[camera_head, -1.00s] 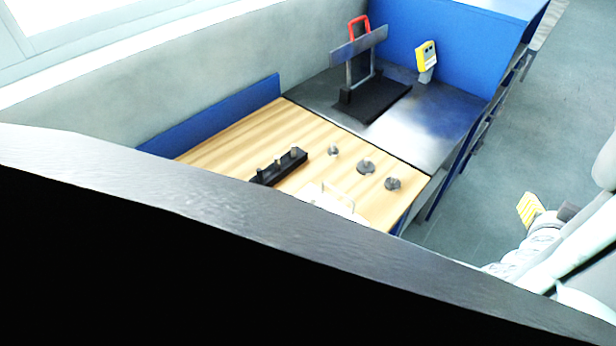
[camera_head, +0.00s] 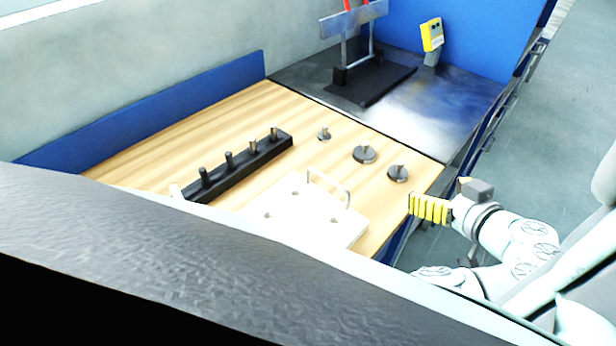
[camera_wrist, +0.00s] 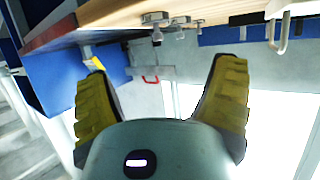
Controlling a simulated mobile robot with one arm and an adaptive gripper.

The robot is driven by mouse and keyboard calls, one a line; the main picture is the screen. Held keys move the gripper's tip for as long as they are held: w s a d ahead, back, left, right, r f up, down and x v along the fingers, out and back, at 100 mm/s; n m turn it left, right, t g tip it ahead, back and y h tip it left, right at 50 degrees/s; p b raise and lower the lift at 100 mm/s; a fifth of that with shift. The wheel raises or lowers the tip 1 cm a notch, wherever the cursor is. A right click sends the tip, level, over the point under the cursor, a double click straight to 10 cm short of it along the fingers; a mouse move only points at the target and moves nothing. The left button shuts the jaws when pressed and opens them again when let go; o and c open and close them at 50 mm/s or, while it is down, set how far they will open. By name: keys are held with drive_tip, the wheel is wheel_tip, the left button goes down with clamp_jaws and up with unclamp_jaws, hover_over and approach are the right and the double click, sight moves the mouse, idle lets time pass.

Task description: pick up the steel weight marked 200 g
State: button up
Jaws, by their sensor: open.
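Three steel weights with knobs stand in a slanting row on the wooden bench top in the head view: a small one (camera_head: 324,135), a middle one (camera_head: 364,155) and one nearest the bench's right edge (camera_head: 398,174). Their markings are too small to read, so I cannot tell which is 200 g. They also show small near the top of the wrist view, which looks upside down (camera_wrist: 156,18). My gripper (camera_head: 428,208), with yellow ribbed fingers, is beside the bench's right edge, apart from the weights. In the wrist view my gripper (camera_wrist: 163,75) is open with nothing between its fingers.
A white plate with a handle (camera_head: 290,205) lies in front of the weights. A black rack with several pegs (camera_head: 240,165) lies left of them. Behind is a dark metal surface (camera_head: 440,105) with a black-based stand (camera_head: 370,82) and a yellow device (camera_head: 432,35). Open floor lies right.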

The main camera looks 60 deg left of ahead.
drive_tip(key=p, duration=0.2)
approach(401, 169)
drive_tip(key=a, duration=0.3)
drive_tip(key=shift+s+f, duration=0.15)
drive_tip(key=shift+f, duration=0.1)
drive_tip(key=shift+x, duration=1.2)
drive_tip(key=shift+w+a+f+p, duration=0.2)
drive_tip(key=shift+w+a+p, duration=0.2)
drive_tip(key=shift+a+p, duration=0.1)
drive_tip(key=shift+w+a+f+p, duration=0.25)
drive_tip(key=shift+w+a+p, duration=0.15)
drive_tip(key=shift+a+p, duration=0.1)
drive_tip(key=shift+x, duration=1.35)
drive_tip(key=shift+f, duration=0.1)
drive_tip(key=shift+c, duration=0.3)
clamp_jaws()
